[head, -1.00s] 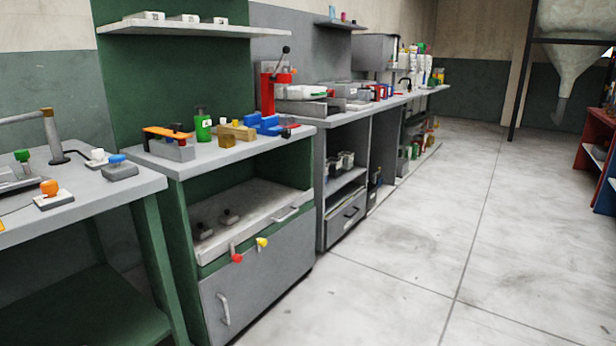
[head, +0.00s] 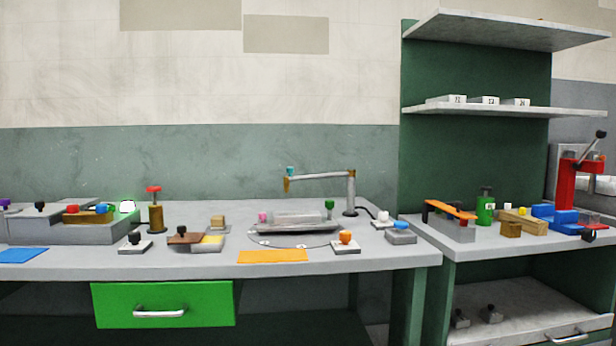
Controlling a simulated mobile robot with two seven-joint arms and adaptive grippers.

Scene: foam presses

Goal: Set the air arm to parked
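The air arm seems to be the grey swing arm (head: 322,176) on an upright post (head: 350,195) at the back right of the long grey bench. It reaches left from the post, with a brown downturned tip and a teal knob (head: 290,171) at its free end. The tip hangs over the left part of a grey plate (head: 295,227) with a pale block on it and pink and green knobs. No parked mark can be made out. Neither of my grippers is in view.
An orange mat (head: 272,256) lies at the bench's front edge, near small knobbed blocks, including one with an orange knob (head: 345,238). A green drawer (head: 165,304) is shut below. A second bench (head: 490,245) with a red press (head: 574,185) stands at the right.

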